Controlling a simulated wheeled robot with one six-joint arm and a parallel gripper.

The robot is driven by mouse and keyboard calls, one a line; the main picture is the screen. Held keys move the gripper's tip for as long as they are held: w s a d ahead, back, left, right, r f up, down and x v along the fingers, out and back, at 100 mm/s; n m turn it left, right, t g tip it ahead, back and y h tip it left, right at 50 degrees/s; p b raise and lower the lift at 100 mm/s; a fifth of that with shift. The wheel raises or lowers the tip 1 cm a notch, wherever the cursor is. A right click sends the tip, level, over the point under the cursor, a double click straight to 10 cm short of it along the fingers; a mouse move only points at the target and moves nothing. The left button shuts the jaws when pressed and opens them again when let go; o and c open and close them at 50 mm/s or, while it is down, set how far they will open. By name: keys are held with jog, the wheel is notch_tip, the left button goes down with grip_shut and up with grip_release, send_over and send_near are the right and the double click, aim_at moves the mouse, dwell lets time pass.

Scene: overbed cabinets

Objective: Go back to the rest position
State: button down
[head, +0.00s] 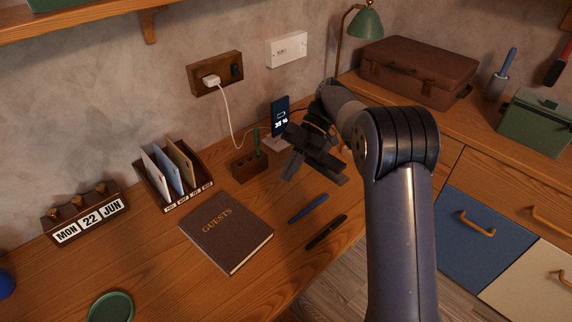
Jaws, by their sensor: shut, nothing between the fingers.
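My gripper (313,158) is dark and hangs at the end of my arm, over the right part of the wooden desk (160,255). It is shut, with nothing held. It appears just right of a phone (280,117) standing upright with a lit screen, and partly overlaps the phone's light stand. Whether it touches them cannot be told. My forearm rises from the lower right and hides part of the desk and drawers.
A pen block (250,166), a letter rack (172,175), a guest book (227,232) and two pens (308,208) lie near my gripper. A white cable runs from the wall socket (216,73) to the desk. A brown case (418,72), a lamp (366,23) and a green box (537,122) stand right.

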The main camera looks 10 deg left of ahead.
aim_at(259, 222)
dwell(0.4)
jog(key=b+x, duration=0.1)
jog(key=x, duration=0.9)
jog(key=shift+s+f, duration=0.1)
jog(key=shift+f, duration=0.1)
jog(key=shift+s+a+r, duration=0.1)
